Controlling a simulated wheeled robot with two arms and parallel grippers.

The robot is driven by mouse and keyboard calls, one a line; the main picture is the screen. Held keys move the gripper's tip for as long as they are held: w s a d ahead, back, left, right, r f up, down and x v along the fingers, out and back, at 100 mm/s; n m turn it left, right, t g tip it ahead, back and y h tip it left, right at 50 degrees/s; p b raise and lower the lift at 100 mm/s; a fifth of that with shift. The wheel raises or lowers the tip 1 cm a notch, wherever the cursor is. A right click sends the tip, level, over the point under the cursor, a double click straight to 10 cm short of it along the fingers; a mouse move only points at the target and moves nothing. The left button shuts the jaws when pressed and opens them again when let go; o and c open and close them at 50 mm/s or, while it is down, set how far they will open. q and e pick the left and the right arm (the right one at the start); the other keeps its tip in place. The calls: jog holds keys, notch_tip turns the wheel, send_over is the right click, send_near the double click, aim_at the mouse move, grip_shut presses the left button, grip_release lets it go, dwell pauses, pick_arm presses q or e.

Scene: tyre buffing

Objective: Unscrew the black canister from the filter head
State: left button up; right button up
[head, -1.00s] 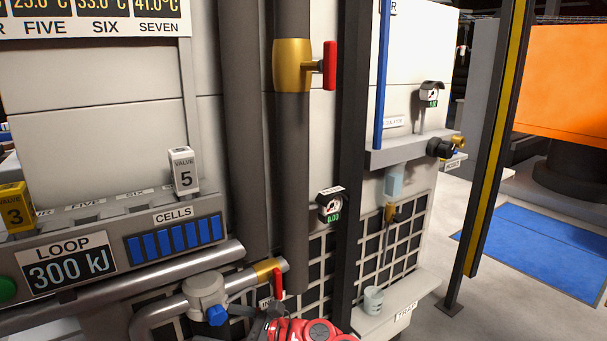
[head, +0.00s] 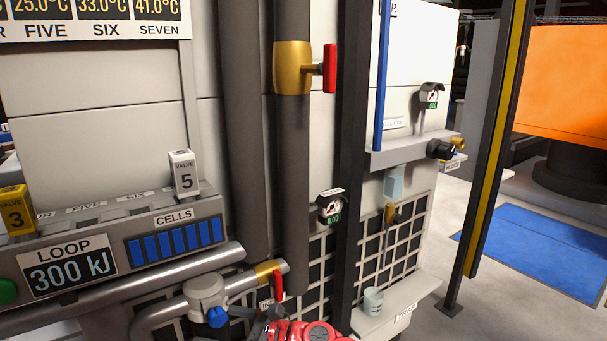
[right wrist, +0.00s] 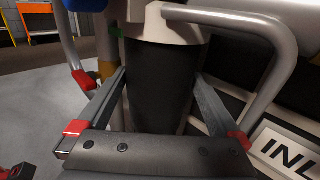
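The black canister (right wrist: 162,85) hangs upright under the pale filter head (right wrist: 165,25), seen close in the right wrist view. My right gripper (right wrist: 162,75) has one finger on each side of the canister, with the fingertips at its edges. I cannot tell whether they press on it or stand just clear. In the head view the filter head (head: 205,290) sits on the pipe at the bottom, with a blue knob. The canister is not clearly visible there. Part of my red and dark right arm shows at the bottom edge. My left gripper is not in view.
A curved grey pipe (right wrist: 270,40) bends close past the right finger, beside an "INL" label plate (right wrist: 285,150). A small red-handled valve (head: 278,283) stands right of the filter head. A drip ledge with a cup (head: 373,300) is farther right.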

aim_at(227, 329)
jog(key=shift+s+d+r+p, duration=0.1)
jog(key=shift+d+r+p, duration=0.05)
jog(key=shift+d+p, duration=0.55)
jog(key=d+p, duration=0.1)
jog(key=d, duration=0.1)
jog(key=s+d+p, duration=0.1)
jog(key=d+p, duration=0.1)
jog(key=d, duration=0.1)
jog(key=shift+s+d+f, duration=0.1)
jog(key=shift+d+f, duration=0.1)
